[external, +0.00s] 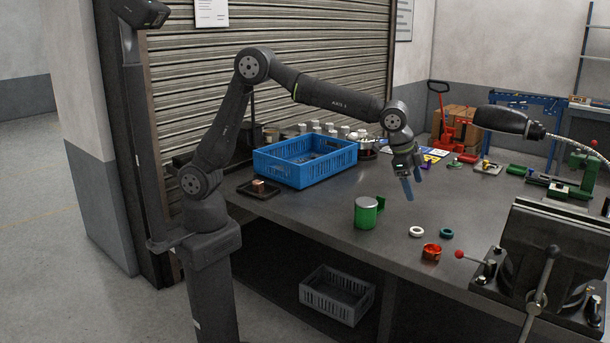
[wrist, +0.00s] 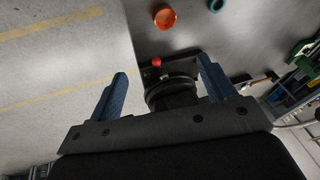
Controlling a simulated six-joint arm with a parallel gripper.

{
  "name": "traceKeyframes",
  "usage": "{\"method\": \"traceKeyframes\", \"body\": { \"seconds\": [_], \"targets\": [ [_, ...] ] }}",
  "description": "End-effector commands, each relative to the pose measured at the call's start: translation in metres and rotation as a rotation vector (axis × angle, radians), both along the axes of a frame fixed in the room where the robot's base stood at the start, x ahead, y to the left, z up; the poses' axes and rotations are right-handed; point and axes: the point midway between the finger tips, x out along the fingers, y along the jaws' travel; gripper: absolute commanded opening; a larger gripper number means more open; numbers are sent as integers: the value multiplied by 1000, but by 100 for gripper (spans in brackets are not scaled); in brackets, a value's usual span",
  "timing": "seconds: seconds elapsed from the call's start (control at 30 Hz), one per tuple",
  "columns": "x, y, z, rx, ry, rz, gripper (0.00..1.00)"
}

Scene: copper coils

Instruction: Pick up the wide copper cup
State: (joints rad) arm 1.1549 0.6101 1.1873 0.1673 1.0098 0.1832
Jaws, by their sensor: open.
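The wide copper cup (external: 431,252) is a low, shiny orange-red cup near the front edge of the bench, left of the vise. It also shows in the wrist view (wrist: 165,17) at the top, beyond the fingertips and near the bench edge. My gripper (external: 412,186) is open and empty, with blue fingers pointing down, above the bench and behind the cup in the external view. In the wrist view my gripper (wrist: 162,67) has its two fingers wide apart, with nothing between them touching either one.
A green mug (external: 366,212), a white ring (external: 416,232) and a teal ring (external: 446,233) stand near the cup. A black vise (external: 550,255) with a red knob (external: 459,254) is at the right. A blue crate (external: 292,171) and a black tray (external: 246,188) are at the left.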

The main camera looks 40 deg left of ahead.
Motion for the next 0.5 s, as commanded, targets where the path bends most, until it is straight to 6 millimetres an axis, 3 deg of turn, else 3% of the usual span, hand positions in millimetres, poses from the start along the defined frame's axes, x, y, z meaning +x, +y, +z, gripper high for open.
{"method": "traceKeyframes", "body": {
  "seconds": [0.03, 0.1, 0.27, 0.5],
  "targets": [
    [15, 2, -24, -34, 47, 78, 76],
    [30, 3, -48, -91, 104, 176, 76],
    [49, 4, -78, -162, 171, 305, 76],
    [57, -10, -118, -166, 175, 310, 76]
  ]
}}
